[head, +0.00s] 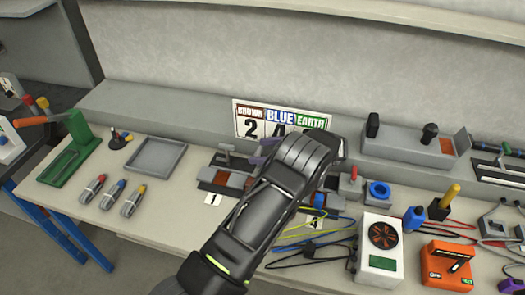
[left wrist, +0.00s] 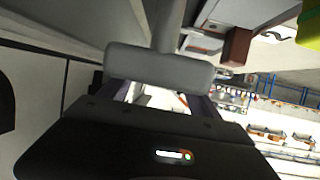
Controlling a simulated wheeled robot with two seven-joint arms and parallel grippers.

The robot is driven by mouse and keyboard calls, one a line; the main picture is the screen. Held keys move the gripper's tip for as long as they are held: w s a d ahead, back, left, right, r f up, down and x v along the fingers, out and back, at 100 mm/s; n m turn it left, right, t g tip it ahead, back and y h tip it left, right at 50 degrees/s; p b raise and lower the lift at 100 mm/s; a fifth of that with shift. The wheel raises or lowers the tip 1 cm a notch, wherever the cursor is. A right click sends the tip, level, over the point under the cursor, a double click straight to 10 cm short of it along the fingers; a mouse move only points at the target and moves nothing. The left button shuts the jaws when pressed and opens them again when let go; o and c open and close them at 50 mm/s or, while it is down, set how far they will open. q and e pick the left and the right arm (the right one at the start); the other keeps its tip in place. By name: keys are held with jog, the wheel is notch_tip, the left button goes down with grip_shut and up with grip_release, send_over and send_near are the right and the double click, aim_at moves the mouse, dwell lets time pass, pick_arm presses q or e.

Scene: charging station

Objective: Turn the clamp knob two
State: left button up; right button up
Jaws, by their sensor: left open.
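My left gripper (head: 266,150) is mostly hidden behind my own wrist in the head view, over the row of clamps. In the left wrist view my open left gripper (left wrist: 160,92) has a grey T-shaped handle (left wrist: 160,66) right in front of its fingers. The handle's bar spans the gap between them; I cannot tell whether they touch it. I cannot read which clamp this handle belongs to. A clamp with a dark T-shaped knob (head: 227,150) stands left of my wrist, behind a label "1" (head: 212,199). The clamps under my wrist are hidden. My right gripper is not visible.
A sign (head: 280,116) reads brown 2, blue 4, with the earth number covered. Wires, a white fan box (head: 380,245) and an orange meter (head: 447,267) crowd the right.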

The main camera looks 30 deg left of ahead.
pick_arm(q)
jog(key=shift+r, duration=0.1)
notch_tip(320, 180, up, 10)
jog(key=shift+b, duration=0.45)
